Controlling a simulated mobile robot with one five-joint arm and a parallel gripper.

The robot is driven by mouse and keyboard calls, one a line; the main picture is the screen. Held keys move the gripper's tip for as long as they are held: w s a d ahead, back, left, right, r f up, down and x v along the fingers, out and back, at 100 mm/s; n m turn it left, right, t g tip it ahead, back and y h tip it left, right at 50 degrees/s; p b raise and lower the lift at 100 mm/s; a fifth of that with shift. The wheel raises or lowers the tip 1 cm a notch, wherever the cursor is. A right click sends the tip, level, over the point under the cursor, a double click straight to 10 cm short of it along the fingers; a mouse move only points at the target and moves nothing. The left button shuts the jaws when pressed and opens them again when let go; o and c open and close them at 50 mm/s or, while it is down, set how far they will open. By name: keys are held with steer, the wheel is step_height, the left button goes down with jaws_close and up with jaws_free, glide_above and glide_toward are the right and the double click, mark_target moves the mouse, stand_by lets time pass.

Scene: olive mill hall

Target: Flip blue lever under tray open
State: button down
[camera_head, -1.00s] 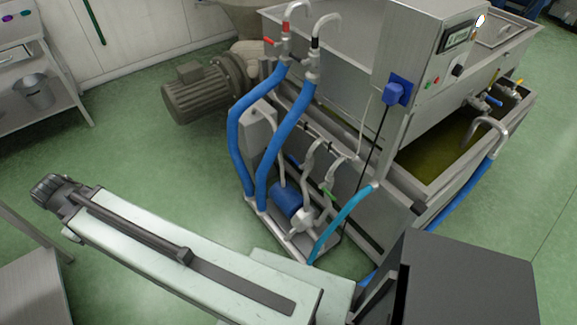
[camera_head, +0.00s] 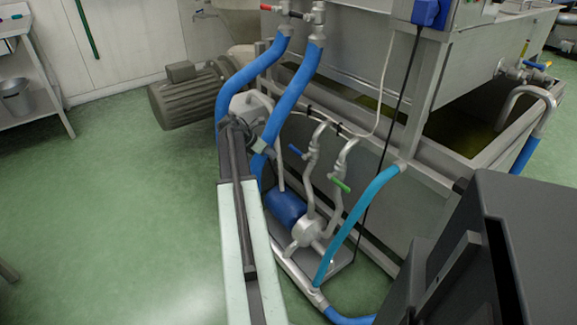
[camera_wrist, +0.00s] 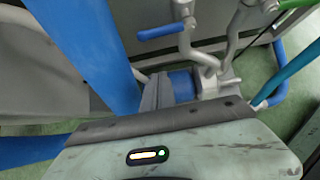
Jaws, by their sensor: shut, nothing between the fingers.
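A blue lever (camera_head: 297,151) sits on a metal pipe above the blue-bodied pump (camera_head: 285,208); it also shows in the wrist view (camera_wrist: 162,31). A second blue lever (camera_head: 535,66) is on a pipe at the upper right, under the steel tray (camera_head: 480,62). I cannot tell from the pictures which is the named one. My gripper (camera_wrist: 160,91) is shut and empty, below the near blue lever in the wrist picture and apart from it. In the head view my gripper (camera_head: 259,147) is left of that lever, by the thick blue hoses.
Thick blue hoses (camera_head: 289,98) stand close to my gripper. A green lever (camera_head: 341,185) is right of the near blue lever. A light-blue hose (camera_head: 358,220) crosses in front of the steel trough (camera_head: 440,165). The green floor (camera_head: 120,220) at left is clear.

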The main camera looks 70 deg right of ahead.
mark_target(297, 152)
steer(key=shift+r, duration=0.1)
steer(key=b+x, duration=0.8)
steer(key=x, duration=0.3)
steer(key=shift+s+d+r+p, duration=0.1)
steer(key=shift+d+r+p, duration=0.05)
steer(key=shift+r+p, duration=0.55)
steer(key=shift+s+d+r+p, duration=0.1)
steer(key=shift+d+r+p, duration=0.05)
steer(key=shift+r+p, duration=0.55)
steer(key=shift+s+d+r+p, duration=0.1)
steer(key=shift+d+r+p, duration=0.1)
steer(key=shift+r+p, duration=0.5)
